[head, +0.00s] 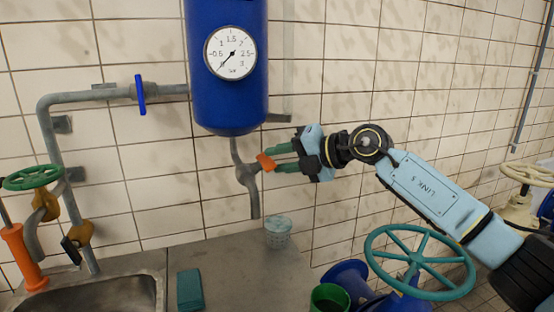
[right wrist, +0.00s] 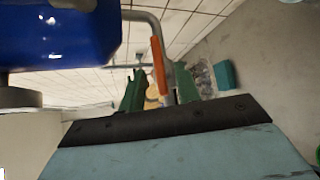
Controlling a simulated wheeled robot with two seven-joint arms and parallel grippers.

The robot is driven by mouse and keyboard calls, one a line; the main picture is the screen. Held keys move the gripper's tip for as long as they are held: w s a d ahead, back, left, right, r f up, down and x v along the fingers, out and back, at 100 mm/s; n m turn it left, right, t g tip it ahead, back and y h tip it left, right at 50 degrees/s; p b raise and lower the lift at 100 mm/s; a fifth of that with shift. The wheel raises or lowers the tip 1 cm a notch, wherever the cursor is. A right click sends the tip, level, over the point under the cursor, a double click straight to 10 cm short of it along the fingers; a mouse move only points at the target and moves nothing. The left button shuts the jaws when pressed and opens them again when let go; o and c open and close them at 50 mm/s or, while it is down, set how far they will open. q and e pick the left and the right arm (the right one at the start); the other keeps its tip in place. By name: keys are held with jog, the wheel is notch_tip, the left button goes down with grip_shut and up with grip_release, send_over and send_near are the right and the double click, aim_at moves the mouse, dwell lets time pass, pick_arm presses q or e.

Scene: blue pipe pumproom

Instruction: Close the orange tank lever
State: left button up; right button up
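The blue tank (head: 226,85) with a round white gauge (head: 231,52) hangs on the tiled wall. Its orange lever (head: 266,162) sits on the grey pipe valve (head: 246,174) below the tank. My right gripper (head: 281,158) comes in from the right with its green fingers at the lever. In the right wrist view the fingers are apart, with the orange lever (right wrist: 159,66) showing between them, nearer the right finger. I cannot tell whether a finger touches it. The tank (right wrist: 60,35) fills the upper left there. My left gripper is not in view.
A counter (head: 235,270) below holds a whitish-teal cup (head: 278,233) and a teal block (head: 190,289), beside a sink (head: 90,297). A teal handwheel (head: 418,262) stands below my right arm. Grey pipes with a blue-handled valve (head: 140,94) run at left.

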jog(key=shift+w+a+f, duration=0.2)
jog(key=shift+w+a, duration=0.1)
jog(key=shift+a, duration=0.15)
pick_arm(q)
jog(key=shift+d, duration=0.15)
pick_arm(e)
jog(key=shift+c, duration=1)
grip_shut()
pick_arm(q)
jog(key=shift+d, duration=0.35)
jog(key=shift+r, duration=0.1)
